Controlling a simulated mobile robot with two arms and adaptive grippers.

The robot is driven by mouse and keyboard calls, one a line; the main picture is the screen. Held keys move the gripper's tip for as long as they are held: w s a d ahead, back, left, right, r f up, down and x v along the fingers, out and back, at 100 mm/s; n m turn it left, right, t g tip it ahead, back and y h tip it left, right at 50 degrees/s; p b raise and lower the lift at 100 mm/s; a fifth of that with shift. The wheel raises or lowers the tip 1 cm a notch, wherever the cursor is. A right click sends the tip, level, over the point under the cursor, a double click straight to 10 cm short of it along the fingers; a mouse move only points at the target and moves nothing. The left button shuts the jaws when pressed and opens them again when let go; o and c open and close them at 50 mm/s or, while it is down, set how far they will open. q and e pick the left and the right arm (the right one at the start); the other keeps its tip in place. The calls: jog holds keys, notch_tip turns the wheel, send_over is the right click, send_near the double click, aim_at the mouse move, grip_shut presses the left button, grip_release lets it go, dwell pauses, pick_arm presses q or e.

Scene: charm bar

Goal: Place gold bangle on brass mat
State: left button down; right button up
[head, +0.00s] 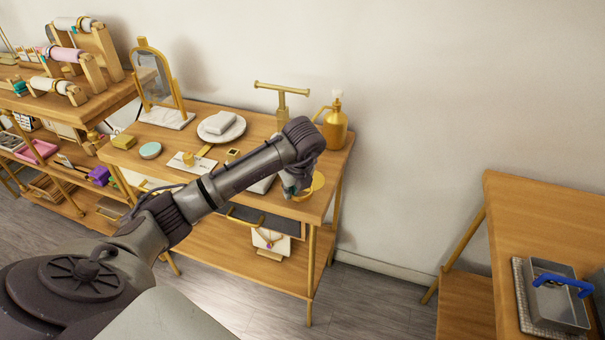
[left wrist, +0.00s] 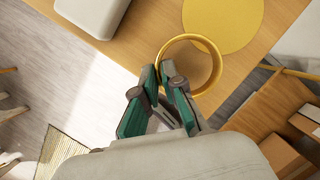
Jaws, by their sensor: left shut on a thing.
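In the left wrist view, my left gripper (left wrist: 162,72) is shut on the near side of the gold bangle (left wrist: 217,60), a round yellow ring. The bangle is by the table's edge, and its far rim overlaps the near part of the brass mat (left wrist: 228,22) in this view. The mat is a flat, round, yellow disc on the wooden table. I cannot tell the bangle's height above it. In the head view, my left gripper (head: 297,188) is at the table's right front corner, next to the mat (head: 318,182). My right gripper is not in view.
The wooden table (head: 180,137) also holds a mirror (head: 155,80), a white plate (head: 221,128), a brass T-stand (head: 281,97) and a gold bottle (head: 336,128). A second table (head: 545,215) with a grey tray (head: 556,306) stands at right.

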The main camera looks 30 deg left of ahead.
pick_arm(q)
jog(key=w, duration=0.2)
jog(key=shift+w+a+r, duration=0.1)
jog(key=shift+w+a, duration=0.15)
jog(key=shift+w, duration=0.1)
jog(key=shift+w+a, duration=0.15)
jog(key=shift+w, duration=0.4)
jog(key=w, duration=0.1)
jog(key=w+p, duration=0.1)
jog(key=w, duration=0.1)
jog(key=shift+w+a, duration=0.15)
jog(key=shift+a, duration=0.25)
jog(key=shift+f, duration=0.9)
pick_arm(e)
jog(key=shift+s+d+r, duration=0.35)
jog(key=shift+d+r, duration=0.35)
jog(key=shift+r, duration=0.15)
